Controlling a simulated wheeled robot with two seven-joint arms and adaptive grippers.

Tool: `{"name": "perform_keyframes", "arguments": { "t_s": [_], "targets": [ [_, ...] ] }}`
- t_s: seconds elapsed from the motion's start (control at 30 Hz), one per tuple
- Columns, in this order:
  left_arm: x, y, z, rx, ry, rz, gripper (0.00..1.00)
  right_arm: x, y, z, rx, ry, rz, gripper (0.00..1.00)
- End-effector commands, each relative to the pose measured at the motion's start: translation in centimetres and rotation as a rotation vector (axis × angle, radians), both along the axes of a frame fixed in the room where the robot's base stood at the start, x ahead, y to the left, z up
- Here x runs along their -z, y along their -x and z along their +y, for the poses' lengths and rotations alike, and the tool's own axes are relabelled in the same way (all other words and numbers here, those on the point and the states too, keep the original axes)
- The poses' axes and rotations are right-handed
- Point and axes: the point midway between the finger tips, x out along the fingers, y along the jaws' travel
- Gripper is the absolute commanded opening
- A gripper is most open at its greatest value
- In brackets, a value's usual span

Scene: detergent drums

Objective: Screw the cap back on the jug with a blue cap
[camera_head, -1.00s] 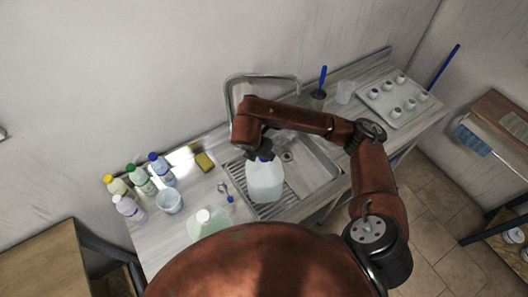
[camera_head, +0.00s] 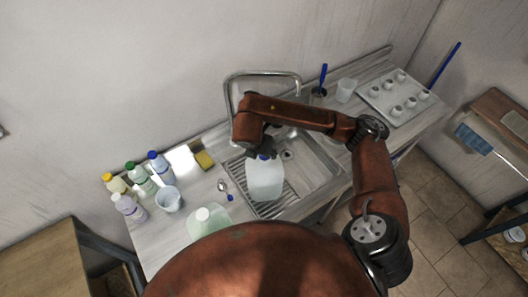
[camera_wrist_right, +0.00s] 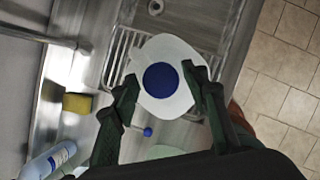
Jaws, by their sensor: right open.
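The white translucent jug (camera_head: 265,181) stands upright on the ribbed drainer of the sink. Its blue cap (camera_wrist_right: 161,80) sits on the jug's top, seen from above in the right wrist view. How tightly the cap is seated cannot be told. My right gripper (camera_head: 262,152) is above the jug, pointing down. In the right wrist view, its two fingers (camera_wrist_right: 160,77) are open on either side of the cap, with a visible gap at the left finger. In the head view the gripper partly hides the cap. My left gripper is not in view.
A greenish jug with a pale cap (camera_head: 203,214) stands front left. Several bottles (camera_head: 140,178) and a clear beaker (camera_head: 168,199) are at the left. A yellow sponge (camera_head: 204,160) lies by the sink. The faucet (camera_head: 262,75) arches behind my gripper. A tray (camera_head: 385,92) holds several small white items.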

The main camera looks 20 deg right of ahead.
Motion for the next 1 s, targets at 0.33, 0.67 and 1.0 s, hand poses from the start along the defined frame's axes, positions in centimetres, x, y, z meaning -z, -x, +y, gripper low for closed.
{"name": "perform_keyframes", "arguments": {
  "t_s": [0.33,0.67,1.0],
  "targets": [
    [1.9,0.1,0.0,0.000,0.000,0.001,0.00,0.3,0.0,-0.2,-0.130,0.002,-0.001,0.42],
    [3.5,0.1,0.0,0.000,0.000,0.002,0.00,0.2,0.0,-0.2,-0.249,0.000,-0.001,0.42],
    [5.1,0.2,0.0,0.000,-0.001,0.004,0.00,0.2,0.1,-0.2,-0.372,0.002,-0.001,0.42]
  ]
}}
